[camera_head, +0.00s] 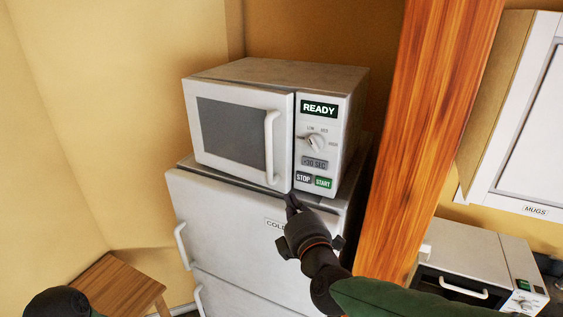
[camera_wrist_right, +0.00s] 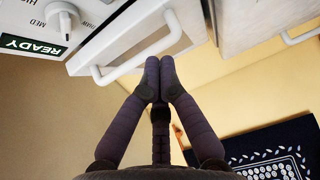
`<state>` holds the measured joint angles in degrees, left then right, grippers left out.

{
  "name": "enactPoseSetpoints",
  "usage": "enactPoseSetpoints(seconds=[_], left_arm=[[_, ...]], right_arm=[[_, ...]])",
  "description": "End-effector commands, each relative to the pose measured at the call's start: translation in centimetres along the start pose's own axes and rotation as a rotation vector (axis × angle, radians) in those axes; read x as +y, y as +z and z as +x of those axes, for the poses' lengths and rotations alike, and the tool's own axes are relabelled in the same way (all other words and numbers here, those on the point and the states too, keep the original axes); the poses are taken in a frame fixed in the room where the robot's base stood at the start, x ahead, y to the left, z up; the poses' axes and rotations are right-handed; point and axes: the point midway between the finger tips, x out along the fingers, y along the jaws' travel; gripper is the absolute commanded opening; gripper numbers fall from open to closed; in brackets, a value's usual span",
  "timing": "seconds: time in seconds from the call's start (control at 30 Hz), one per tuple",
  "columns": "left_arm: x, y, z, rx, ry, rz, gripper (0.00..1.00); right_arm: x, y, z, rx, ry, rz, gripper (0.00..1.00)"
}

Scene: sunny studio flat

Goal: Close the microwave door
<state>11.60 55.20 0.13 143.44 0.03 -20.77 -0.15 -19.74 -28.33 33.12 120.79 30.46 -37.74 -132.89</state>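A white microwave (camera_head: 320,165) stands on top of a white fridge, its display reading READY. Its door (camera_head: 232,132) has a dark window and a vertical handle (camera_head: 271,148). The door looks nearly flush with the control panel, with a dark gap along its right edge; whether it is latched I cannot tell. My right gripper (camera_head: 291,203) is just below and in front of the door's lower right corner. In the wrist view its fingers (camera_wrist_right: 158,62) are together with nothing between them, beside the door handle (camera_wrist_right: 135,55); contact is unclear. My left gripper's fingers are not visible.
The fridge (camera_head: 215,215) has handles on its left side. A wooden post (camera_head: 420,140) stands close to the right. Beyond it are a MUGS cupboard (camera_head: 525,150) and another appliance (camera_head: 465,255) with a handle. A wooden stool (camera_head: 118,285) is lower left.

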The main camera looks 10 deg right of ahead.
Motion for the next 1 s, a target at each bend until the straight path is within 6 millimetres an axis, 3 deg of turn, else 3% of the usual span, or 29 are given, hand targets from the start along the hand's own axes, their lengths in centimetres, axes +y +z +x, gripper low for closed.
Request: enactPoseSetpoints(seconds=[0.03,0.17,0.7,1.0], left_arm=[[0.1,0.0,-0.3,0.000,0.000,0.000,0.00],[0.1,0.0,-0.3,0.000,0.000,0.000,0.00],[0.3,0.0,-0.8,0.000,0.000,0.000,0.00],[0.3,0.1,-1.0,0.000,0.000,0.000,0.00]], right_arm=[[0.9,0.0,-0.2,-0.002,0.011,-0.013,0.00],[1.3,0.1,0.1,-0.005,0.020,-0.029,0.00],[1.4,0.1,8.1,-0.005,0.018,-0.027,0.00],[1.4,0.1,9.6,-0.004,0.020,-0.026,0.00]])
